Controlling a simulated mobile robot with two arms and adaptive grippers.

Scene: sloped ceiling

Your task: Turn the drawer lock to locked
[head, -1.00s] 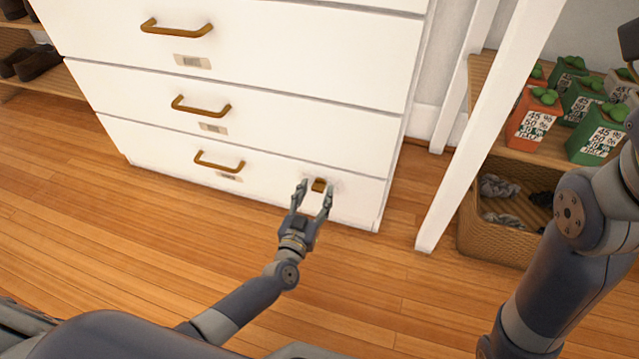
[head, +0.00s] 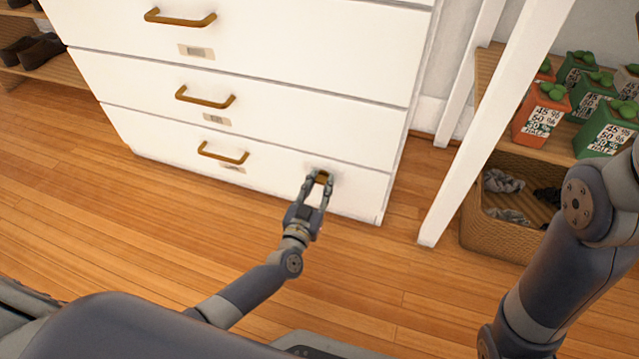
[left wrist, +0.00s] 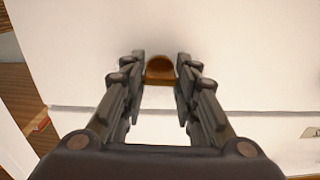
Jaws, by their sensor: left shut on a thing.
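The drawer lock (head: 321,178) is a small brass-coloured knob at the right end of the white dresser's bottom drawer (head: 285,178). My left gripper (head: 319,181) is at the drawer front with its fingers on either side of the lock, shut on it. Which way the lock is turned I cannot tell. My right arm shows at the right edge of the head view, but its gripper is out of sight.
The dresser drawers above have brass handles (head: 205,98). To the right stand a white table leg (head: 490,130), a shelf with several potted plants (head: 541,112), and a wicker basket (head: 490,230). Shoes (head: 38,50) sit on a rack at the left. The wooden floor in front is clear.

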